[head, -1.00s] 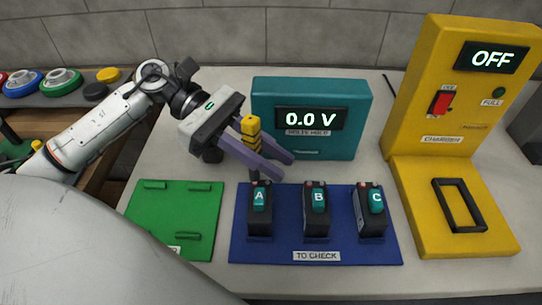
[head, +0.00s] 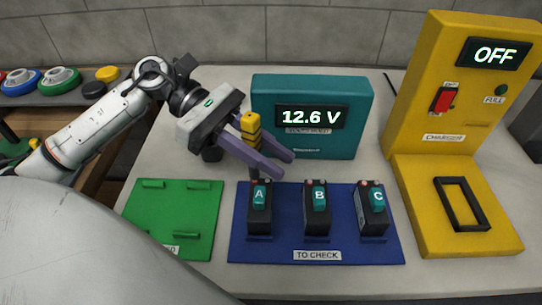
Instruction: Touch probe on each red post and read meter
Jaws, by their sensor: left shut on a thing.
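My left gripper (head: 265,160) is shut on a yellow probe with dark bands (head: 251,127). The probe points down, its dark tip at the top of battery A (head: 260,215), by its post; the exact contact is partly hidden. Battery B (head: 318,215) and battery C (head: 371,215) stand beside it on the blue TO CHECK mat (head: 283,250). Each is black with a teal label and small posts on top. The teal meter (head: 359,100) behind them reads 12.6 V. My right gripper is not in view.
A green mat (head: 190,210) with raised strips lies empty at left. A yellow charger (head: 408,125) at right shows OFF, with a red switch (head: 444,99) and an empty black frame (head: 461,204). Colored round buttons (head: 59,80) sit at far left.

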